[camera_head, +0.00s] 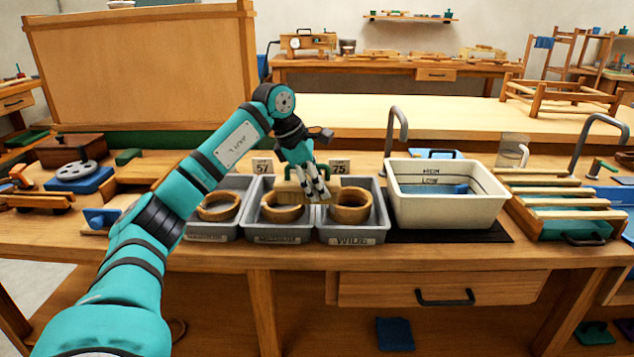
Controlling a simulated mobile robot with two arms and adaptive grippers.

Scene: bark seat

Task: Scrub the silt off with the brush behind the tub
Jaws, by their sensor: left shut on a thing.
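My left gripper (319,196) hangs low over the middle and right grey trays, its fingers pointing down. It is shut on a small pale thing (288,190), mostly hidden by the fingers; I cannot tell what it is. Wooden rings lie in the left (218,206), middle (281,208) and right trays (350,208). Silt on them cannot be made out. The white tub (447,209) holds blue water and stands on a dark mat. Behind it shows part of a blue thing with a dark handle (434,154); I cannot tell whether it is the brush. My right gripper is out of view.
Two number cards (262,166) stand behind the trays. A grey curved spout (397,125) rises at the tub's back left. A slatted wooden rack (565,203) is right of the tub. A large wooden panel (140,75) stands at the back left.

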